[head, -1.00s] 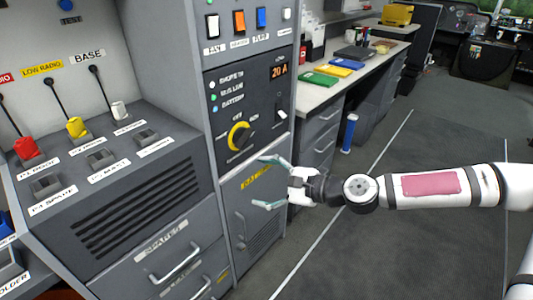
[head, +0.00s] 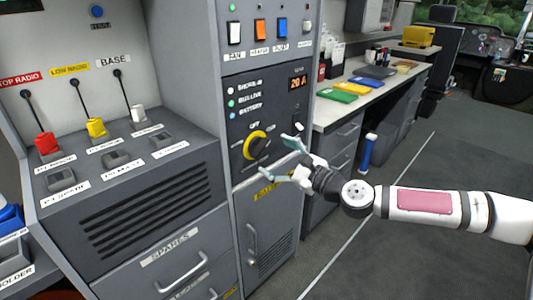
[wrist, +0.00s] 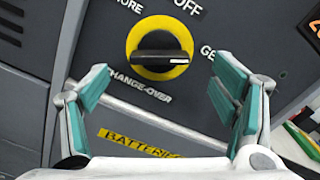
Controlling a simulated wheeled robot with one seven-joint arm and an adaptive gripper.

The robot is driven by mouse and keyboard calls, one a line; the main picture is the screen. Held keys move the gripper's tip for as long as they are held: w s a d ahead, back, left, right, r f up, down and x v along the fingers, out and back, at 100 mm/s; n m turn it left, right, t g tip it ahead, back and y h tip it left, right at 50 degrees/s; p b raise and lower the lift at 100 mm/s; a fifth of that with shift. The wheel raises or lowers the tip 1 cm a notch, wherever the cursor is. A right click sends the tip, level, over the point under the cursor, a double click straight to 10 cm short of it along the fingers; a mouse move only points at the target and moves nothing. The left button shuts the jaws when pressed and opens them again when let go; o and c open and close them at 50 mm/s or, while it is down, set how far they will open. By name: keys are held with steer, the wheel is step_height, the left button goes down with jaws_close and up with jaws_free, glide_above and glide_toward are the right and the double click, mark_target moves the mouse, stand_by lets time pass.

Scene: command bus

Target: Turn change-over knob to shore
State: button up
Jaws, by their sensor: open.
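The change-over knob (head: 256,146) is a black bar handle on a round yellow plate on the dark panel. In the wrist view the knob (wrist: 159,57) sits upper middle, its bar lying roughly level across the picture. Around it are labels: a partly cut-off one ending "ORE" at upper left, "OFF" above, "GE" cut off at right, and "CHANGE-OVER" below left. My gripper (head: 282,154) is open and empty, just right of and below the knob in the head view. In the wrist view its teal fingers (wrist: 160,90) stand apart to either side below the knob, not touching it.
Indicator lights and an orange "20 A" display (head: 298,83) are above the knob. A row of rocker switches (head: 260,29) is higher up. A "BATTERIES" cupboard door (head: 280,215) lies below. Radio handsets (head: 97,127) stand at left. A counter (head: 345,105) with folders is at right.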

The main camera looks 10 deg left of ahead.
mark_target(263, 149)
steer(key=shift+x, duration=2.15)
steer(key=c, duration=1.2)
